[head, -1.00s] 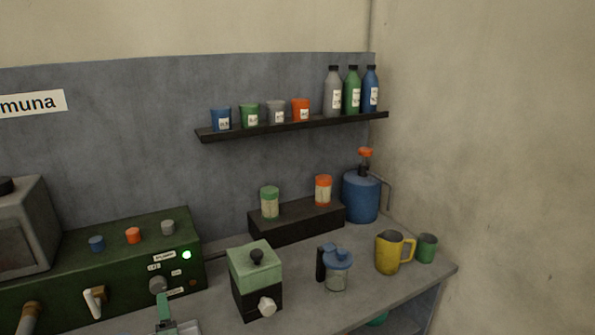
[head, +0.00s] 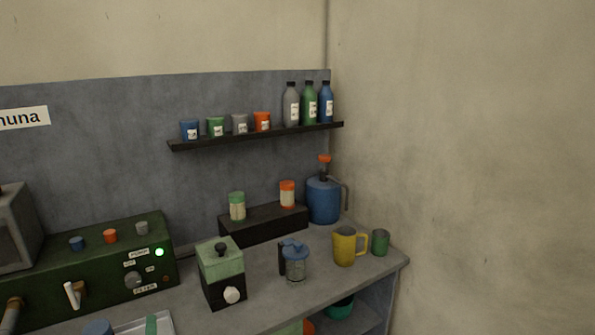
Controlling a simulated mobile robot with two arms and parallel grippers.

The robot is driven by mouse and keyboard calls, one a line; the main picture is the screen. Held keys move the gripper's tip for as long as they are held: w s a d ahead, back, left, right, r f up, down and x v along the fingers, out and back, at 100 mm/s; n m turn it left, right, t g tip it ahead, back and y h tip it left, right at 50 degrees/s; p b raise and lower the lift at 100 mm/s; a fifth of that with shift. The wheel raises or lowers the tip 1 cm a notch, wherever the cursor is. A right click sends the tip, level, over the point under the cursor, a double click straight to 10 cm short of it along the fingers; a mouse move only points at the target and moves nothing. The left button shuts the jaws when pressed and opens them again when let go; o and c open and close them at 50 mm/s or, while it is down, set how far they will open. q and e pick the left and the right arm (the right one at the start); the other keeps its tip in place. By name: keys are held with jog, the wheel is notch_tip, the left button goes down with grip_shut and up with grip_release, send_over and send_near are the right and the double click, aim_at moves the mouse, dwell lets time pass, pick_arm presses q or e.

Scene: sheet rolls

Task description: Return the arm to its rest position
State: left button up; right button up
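Neither of my grippers nor either arm is visible in the head view. The counter (head: 262,292) runs along the wall to the corner. On it stand a green and black grinder-like box (head: 221,272), a clear jar with a blue lid and dark handle (head: 295,262), a yellow pitcher (head: 344,246) and a green mug (head: 380,242). A dark green machine (head: 100,262) with a lit green lamp stands at the left.
A black shelf (head: 255,137) holds several cups and three bottles. A blue canister (head: 323,200) stands in the corner beside a dark block (head: 263,225) carrying two shakers. A metal tray (head: 150,325) lies at the bottom edge. Open floor space at right is not visible.

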pick_arm(q)
jog(key=s+d+f+m+g+h, duration=0.25)
jog(key=s+d+m+h, duration=0.25)
jog(key=s+d+m, duration=0.25)
jog(key=s+d+f+m+g+h, duration=0.25)
jog(key=s+d+m+h, duration=0.3)
jog(key=d+m, duration=0.3)
jog(key=s+m+g+y, duration=0.3)
jog(key=s+m+g, duration=0.4)
jog(key=s, duration=1.5)
jog(key=s+f+n+g, duration=0.1)
jog(key=s+f+g, duration=0.15)
jog(key=f, duration=2.75)
jog(key=s+a+f, duration=0.1)
jog(key=s+f, duration=0.5)
jog(key=s, duration=0.2)
jog(key=s+a+f, duration=0.2)
jog(key=s+f, duration=0.5)
jog(key=s, duration=0.1)
jog(key=shift+s+a+f+g, duration=0.15)
jog(key=shift+a+g, duration=0.1)
jog(key=shift+g, duration=0.2)
